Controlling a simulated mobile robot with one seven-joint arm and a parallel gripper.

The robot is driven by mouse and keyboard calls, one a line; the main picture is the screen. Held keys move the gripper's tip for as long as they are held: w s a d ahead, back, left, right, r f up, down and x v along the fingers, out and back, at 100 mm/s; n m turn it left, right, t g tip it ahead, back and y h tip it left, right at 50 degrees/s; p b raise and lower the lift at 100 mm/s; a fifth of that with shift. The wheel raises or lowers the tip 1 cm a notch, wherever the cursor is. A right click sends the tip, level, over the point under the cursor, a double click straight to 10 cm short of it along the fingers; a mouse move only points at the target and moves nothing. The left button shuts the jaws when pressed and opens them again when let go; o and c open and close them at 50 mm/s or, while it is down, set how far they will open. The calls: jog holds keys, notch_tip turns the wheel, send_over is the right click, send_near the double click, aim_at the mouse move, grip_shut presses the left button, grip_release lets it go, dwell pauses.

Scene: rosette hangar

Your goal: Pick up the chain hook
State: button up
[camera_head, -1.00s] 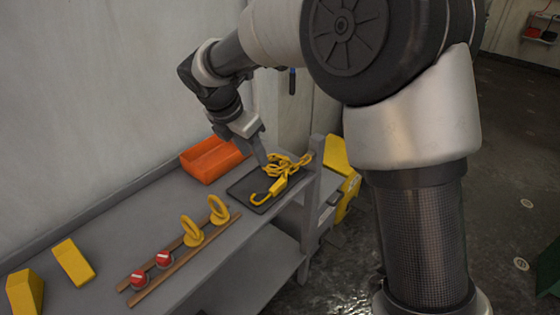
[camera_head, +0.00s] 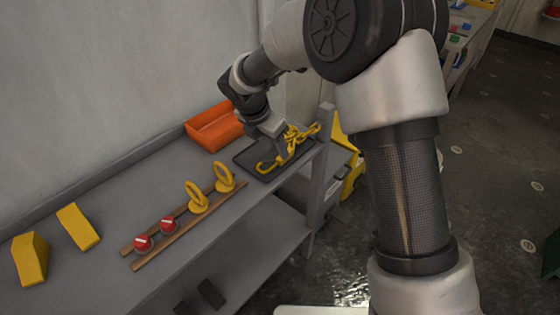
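The yellow chain hook (camera_head: 268,166) lies on a dark flat tray (camera_head: 250,157) at the far end of the grey bench, its curved hook end toward the front left. Its yellow chain (camera_head: 306,133) runs toward the back right. My gripper (camera_head: 279,143) is down at the tray, right over the upper part of the hook and chain. The fingertips are small and partly hidden against the chain, so I cannot tell whether they are open, shut or touching it.
An orange bin (camera_head: 212,130) stands against the wall behind the tray. Two yellow rings (camera_head: 197,197) and two red knobs (camera_head: 143,243) sit along wooden rails. Yellow wedge blocks (camera_head: 78,227) lie at the left. A grey post (camera_head: 325,150) rises at the bench's right end.

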aim_at(279, 158)
jog(key=b+x, duration=0.1)
jog(key=x, duration=0.3)
jog(key=shift+d, duration=0.1)
grip_shut()
jog(key=shift+r, duration=0.1)
notch_tip(279, 158, up, 10)
jog(key=p, duration=0.2)
jog(key=shift+p, duration=0.4)
